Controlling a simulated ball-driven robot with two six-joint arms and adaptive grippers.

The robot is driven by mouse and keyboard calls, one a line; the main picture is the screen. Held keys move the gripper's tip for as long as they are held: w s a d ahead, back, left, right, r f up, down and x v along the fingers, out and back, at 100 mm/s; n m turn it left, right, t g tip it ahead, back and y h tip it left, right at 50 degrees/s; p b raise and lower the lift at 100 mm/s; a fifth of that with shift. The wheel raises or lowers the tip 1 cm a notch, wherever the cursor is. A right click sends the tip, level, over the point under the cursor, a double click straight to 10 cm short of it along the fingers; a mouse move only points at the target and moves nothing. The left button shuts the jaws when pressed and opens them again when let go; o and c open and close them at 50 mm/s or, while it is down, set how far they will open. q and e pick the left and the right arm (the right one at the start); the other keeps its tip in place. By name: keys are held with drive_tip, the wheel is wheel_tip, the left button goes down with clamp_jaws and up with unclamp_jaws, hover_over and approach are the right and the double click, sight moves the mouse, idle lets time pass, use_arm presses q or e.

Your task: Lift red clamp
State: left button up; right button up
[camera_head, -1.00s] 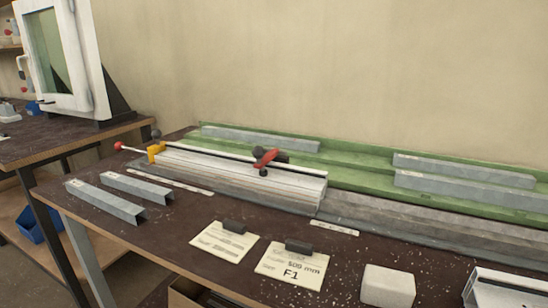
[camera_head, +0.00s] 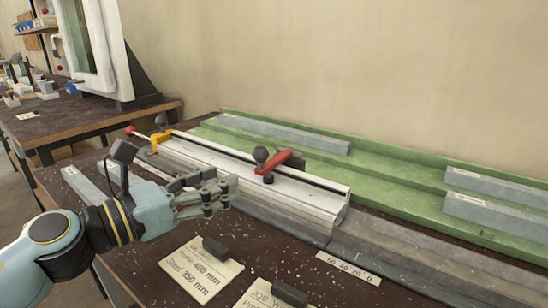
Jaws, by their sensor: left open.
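The red clamp (camera_head: 272,164) sits on top of the white profile (camera_head: 300,194), with a dark round knob at its upper left end. My left gripper (camera_head: 222,193) is in front of the profile, to the left of and nearer than the red clamp. Its fingers are open and empty, pointing right, apart from the clamp. A yellow clamp piece (camera_head: 159,140) with a rod and red tip is at the profile's left end. My right gripper is not in view.
A green rail bed (camera_head: 395,180) with grey bars lies behind the profile. Job cards (camera_head: 200,272) with dark weights lie at the front. Grey metal bars (camera_head: 84,184) lie at left, partly hidden by my arm. A second table (camera_head: 90,118) with a white-framed window stands at far left.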

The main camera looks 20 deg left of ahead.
sight(259, 164)
use_arm(q)
drive_tip(key=p+x, duration=0.1)
drive_tip(key=x, duration=0.7)
drive_tip(key=shift+w+d+r, duration=0.15)
drive_tip(key=shift+w+d, duration=0.1)
drive_tip(key=shift+w, duration=0.05)
drive_tip(key=shift+w+d, duration=0.3)
drive_tip(key=shift+w, duration=0.2)
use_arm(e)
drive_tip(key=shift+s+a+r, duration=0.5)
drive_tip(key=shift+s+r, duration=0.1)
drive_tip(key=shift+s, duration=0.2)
use_arm(q)
drive_tip(key=c, duration=0.4)
clamp_jaws()
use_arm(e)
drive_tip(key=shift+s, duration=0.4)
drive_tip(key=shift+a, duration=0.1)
